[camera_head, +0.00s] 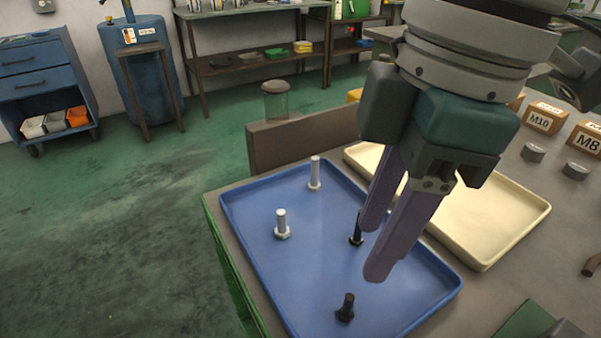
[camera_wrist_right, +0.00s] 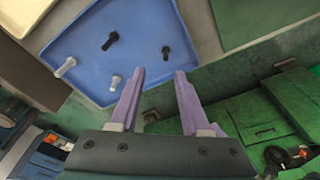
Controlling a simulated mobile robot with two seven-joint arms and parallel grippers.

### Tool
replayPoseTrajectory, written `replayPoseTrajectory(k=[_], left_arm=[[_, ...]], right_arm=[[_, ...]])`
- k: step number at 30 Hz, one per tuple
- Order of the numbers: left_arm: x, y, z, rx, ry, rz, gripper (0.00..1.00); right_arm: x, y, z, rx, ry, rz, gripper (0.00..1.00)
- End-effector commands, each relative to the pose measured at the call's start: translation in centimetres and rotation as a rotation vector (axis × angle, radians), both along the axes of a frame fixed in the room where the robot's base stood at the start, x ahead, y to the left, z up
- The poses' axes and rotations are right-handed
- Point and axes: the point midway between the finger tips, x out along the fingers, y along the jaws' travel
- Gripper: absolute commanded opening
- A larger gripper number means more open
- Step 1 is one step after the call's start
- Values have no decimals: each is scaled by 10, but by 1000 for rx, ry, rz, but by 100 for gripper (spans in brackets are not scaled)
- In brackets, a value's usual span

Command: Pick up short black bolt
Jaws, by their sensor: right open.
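The short black bolt (camera_head: 346,308) stands upright, head down, near the front corner of the blue tray (camera_head: 232,214). In the right wrist view the short black bolt (camera_wrist_right: 165,55) shows just beyond the fingertips, between their lines. A taller black bolt (camera_head: 356,239) stands behind my right gripper (camera_head: 371,248), whose fingers partly hide it; it is also in the wrist view (camera_wrist_right: 111,40). My right gripper (camera_wrist_right: 160,74) is open, with nothing between its purple fingers, above the tray and apart from the short black bolt. My left gripper is out of view.
A tall silver bolt (camera_head: 315,172) and a shorter silver one (camera_head: 281,225) stand in the blue tray. An empty cream tray (camera_head: 510,218) lies beside it. Labelled boxes (camera_head: 545,118) and grey round pieces (camera_head: 575,171) sit at the right. The tray's low rim surrounds the bolts.

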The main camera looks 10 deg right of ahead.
Motion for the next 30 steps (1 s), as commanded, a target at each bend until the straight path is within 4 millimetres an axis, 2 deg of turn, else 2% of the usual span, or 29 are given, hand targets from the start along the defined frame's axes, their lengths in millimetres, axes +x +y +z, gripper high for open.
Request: replayPoseTrajectory(k=[3, 11, 18, 21, 28, 30], left_arm=[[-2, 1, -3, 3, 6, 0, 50], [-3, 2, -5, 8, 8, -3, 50], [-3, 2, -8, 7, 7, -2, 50], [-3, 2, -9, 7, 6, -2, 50], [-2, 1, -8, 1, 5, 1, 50], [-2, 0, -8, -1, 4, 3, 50]], right_arm=[[-1, 2, -19, -2, 5, 2, 47], [0, 7, -45, 0, 2, 1, 47], [-1, 12, -82, 0, 2, 1, 47], [-1, 12, -89, 0, 0, 2, 47], [-1, 13, -89, 1, -1, 2, 47], [-1, 13, -89, 1, -1, 2, 39]])
